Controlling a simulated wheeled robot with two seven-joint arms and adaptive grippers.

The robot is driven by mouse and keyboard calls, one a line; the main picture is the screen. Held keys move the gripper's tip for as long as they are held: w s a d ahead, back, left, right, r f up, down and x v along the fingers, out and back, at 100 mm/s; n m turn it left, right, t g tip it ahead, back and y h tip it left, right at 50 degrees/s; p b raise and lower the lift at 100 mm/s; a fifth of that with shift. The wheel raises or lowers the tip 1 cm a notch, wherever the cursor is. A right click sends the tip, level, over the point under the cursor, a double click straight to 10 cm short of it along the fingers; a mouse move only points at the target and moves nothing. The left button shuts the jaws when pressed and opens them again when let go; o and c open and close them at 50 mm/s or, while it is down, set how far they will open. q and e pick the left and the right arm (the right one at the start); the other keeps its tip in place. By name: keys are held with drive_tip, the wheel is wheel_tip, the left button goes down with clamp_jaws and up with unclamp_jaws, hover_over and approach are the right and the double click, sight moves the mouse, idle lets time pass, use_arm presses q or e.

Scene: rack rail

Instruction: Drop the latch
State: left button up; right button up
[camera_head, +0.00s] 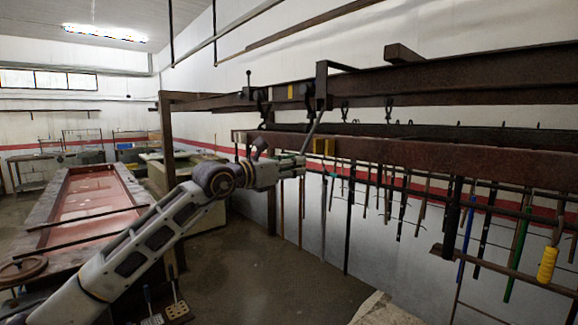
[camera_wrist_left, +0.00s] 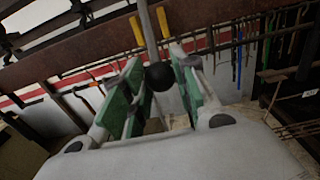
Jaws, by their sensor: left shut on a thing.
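The latch shows as a thin grey rod (camera_head: 314,128) slanting down from a dark bracket (camera_head: 322,88) on the rack rail (camera_head: 440,93). In the left wrist view the rod (camera_wrist_left: 148,35) ends in a black ball knob (camera_wrist_left: 159,76). My left gripper (camera_head: 300,163) is at the rod's lower end. In the wrist view its green-padded fingers (camera_wrist_left: 153,88) stand on either side of the knob, shut on the latch. The exact contact is partly hidden by the fingers. My right gripper is not in view.
Two yellow blocks (camera_head: 324,146) sit on the lower brown beam (camera_head: 430,158), close by the rod. Many rods and tools hang below the beam, including a green one (camera_head: 516,250) and a yellow-handled one (camera_head: 547,265). A long red-topped table (camera_head: 90,200) stands at left. Bare floor lies below my gripper.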

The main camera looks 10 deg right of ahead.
use_arm(q)
drive_tip(key=shift+w+d+f, duration=0.15)
drive_tip(key=shift+d+f, duration=0.05)
drive_tip(key=shift+f, duration=0.15)
drive_tip(key=shift+w+d+f, duration=0.45)
drive_tip(key=shift+w+d, duration=0.05)
drive_tip(key=shift+d, duration=0.2)
drive_tip(key=shift+w+d+f, duration=0.45)
drive_tip(key=shift+w+d, duration=0.05)
drive_tip(key=shift+d, duration=0.2)
drive_tip(key=shift+d, duration=0.1)
drive_tip(key=shift+w+d+f, duration=0.3)
drive_tip(key=shift+w+d, duration=0.3)
drive_tip(key=shift+d, duration=0.2)
drive_tip(key=shift+w+d+f, duration=0.3)
drive_tip(key=shift+w+d, duration=0.3)
drive_tip(key=shift+d, duration=0.2)
drive_tip(key=shift+w+d+p, duration=0.1)
drive_tip(key=shift+p, duration=0.25)
